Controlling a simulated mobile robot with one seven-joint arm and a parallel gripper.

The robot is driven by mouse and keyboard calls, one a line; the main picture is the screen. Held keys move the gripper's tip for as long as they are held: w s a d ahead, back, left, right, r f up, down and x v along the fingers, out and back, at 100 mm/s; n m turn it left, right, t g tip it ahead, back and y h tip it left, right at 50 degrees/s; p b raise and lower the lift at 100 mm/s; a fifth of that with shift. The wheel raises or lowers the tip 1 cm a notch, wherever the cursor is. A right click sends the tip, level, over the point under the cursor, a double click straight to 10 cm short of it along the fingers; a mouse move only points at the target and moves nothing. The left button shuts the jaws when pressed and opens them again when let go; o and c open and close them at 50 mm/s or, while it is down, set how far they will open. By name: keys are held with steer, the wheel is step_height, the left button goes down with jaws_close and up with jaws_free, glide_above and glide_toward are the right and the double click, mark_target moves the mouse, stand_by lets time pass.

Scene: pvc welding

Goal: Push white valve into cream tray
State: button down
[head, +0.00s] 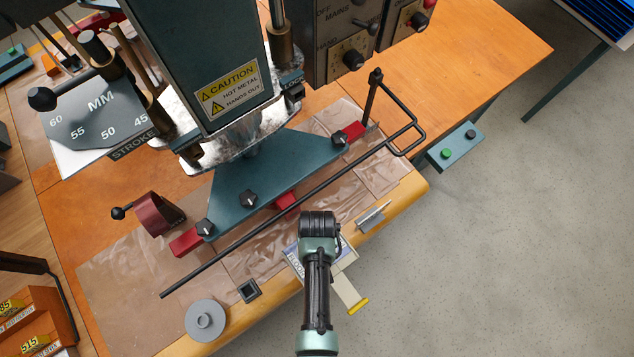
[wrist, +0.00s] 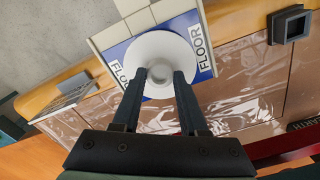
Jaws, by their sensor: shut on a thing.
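The white valve (wrist: 180,38) is a round white disc with a raised hub, seen in the wrist view. My gripper (wrist: 160,74) is shut on its hub, one dark finger on each side. Behind the disc is the cream tray (wrist: 108,36), with a blue panel lettered FLOOR. The disc overlaps the tray in the picture; I cannot tell whether they touch. In the head view my wrist covers the valve and most of the tray (head: 347,256) at the table's front edge.
A grey hubbed disc (head: 205,320) and a small dark square socket (head: 249,291) lie left of my arm. A long black bar (head: 275,220) crosses in front of the press's teal plate (head: 262,185). A small metal piece (head: 373,217) lies to the right. Open floor lies beyond the table edge.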

steer(key=shift+f+b, duration=0.4)
steer(key=shift+f, duration=0.2)
steer(key=shift+c, duration=1.8)
jaws_free()
steer(key=shift+r, duration=0.1)
step_height(320, 180, up, 13)
